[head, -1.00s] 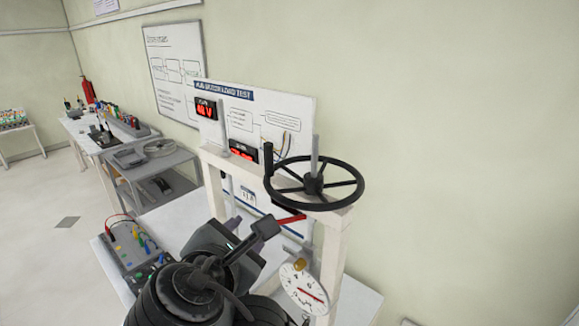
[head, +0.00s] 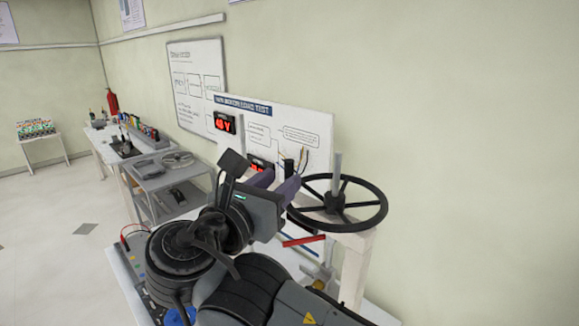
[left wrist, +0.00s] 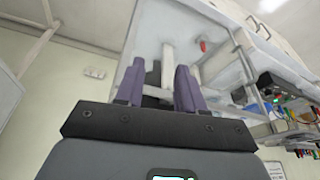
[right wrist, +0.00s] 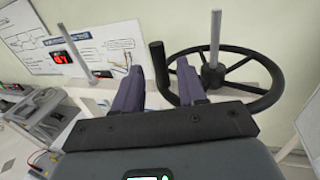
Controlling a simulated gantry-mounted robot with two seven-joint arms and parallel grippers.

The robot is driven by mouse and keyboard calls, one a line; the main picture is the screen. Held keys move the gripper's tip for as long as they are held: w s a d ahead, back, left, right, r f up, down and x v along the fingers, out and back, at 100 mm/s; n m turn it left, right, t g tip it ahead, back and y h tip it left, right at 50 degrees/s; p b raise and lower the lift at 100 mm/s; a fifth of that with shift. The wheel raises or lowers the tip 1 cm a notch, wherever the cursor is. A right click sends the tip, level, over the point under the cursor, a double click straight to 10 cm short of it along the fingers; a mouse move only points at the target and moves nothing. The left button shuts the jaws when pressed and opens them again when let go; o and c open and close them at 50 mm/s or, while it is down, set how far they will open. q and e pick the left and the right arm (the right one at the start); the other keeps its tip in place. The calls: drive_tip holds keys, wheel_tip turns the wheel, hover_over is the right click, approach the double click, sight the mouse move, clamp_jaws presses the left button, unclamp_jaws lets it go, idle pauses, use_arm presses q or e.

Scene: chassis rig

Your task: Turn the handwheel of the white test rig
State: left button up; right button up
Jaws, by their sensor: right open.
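The black handwheel (head: 372,219) lies flat on top of the white test rig (head: 354,268), with a grey post rising at its hub. It also shows in the right wrist view (right wrist: 272,84), with its upright black handle (right wrist: 158,66) at the left of the rim. My right gripper (head: 285,184) is open at the wheel's left side, its purple fingers pointing toward the handle. In the right wrist view, the handle stands in line with the gap between the fingers; contact cannot be told. My left gripper (left wrist: 160,80) is open and empty in its wrist view, below white structure.
A printed panel with a red display (head: 222,123) stands behind the rig. A grey cart (head: 165,175) and a bench with tools stand at the left. My right arm hides much of the rig's table. The wall right of the wheel is bare.

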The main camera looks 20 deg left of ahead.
sight(287, 176)
drive_tip(key=shift+w+d+p, duration=0.15)
drive_tip(key=shift+w+p, duration=0.15)
drive_tip(key=shift+w, duration=0.8)
drive_tip(key=shift+w+d+p, duration=0.1)
drive_tip(key=shift+w+p, duration=0.2)
drive_tip(key=shift+w, duration=0.8)
drive_tip(key=shift+c, duration=0.3)
clamp_jaws()
